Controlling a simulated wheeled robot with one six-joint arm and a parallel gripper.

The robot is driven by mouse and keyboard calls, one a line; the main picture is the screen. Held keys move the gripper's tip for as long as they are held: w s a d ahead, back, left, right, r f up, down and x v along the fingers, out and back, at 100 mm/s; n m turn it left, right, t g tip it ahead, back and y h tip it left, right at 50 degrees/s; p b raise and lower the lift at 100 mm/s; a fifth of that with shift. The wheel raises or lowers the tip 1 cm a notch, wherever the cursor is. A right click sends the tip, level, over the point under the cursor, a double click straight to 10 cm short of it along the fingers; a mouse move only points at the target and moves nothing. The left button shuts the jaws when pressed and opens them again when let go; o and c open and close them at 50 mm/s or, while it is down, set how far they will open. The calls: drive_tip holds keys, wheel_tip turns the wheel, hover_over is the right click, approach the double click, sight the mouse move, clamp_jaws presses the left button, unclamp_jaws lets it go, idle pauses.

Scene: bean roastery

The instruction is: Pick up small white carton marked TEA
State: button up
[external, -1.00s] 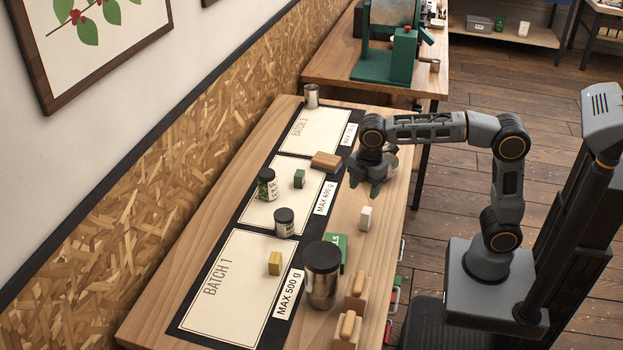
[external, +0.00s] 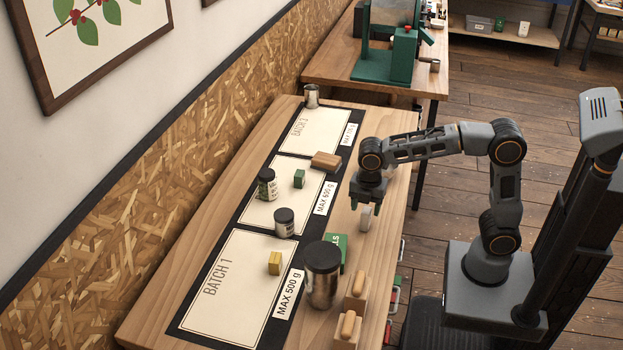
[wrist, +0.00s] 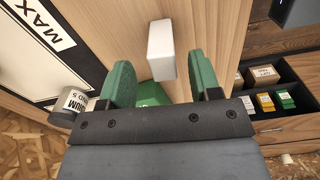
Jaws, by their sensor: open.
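The small white carton (external: 366,219) stands on the wooden table, near its right edge. No lettering on it can be read. My gripper (external: 366,205) hangs above and beside the carton, pointing down. Its two green fingers (wrist: 162,75) are open, with nothing held between them.
Wooden-handled pieces (external: 355,290) line the right edge. A labelled jar (external: 285,222), green block (external: 299,179) and wooden block (external: 326,160) are left of the carton.

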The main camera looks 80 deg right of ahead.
sight(366, 219)
drive_tip(key=shift+s+a+f+b, duration=0.1)
drive_tip(key=shift+f+b, duration=0.1)
drive_tip(key=shift+f, duration=1.1)
drive_tip(key=shift+s+f+b, duration=0.1)
drive_tip(key=shift+f+b, duration=0.05)
drive_tip(key=shift+f, duration=1.1)
drive_tip(key=shift+c, duration=0.3)
drive_tip(key=c, duration=0.9)
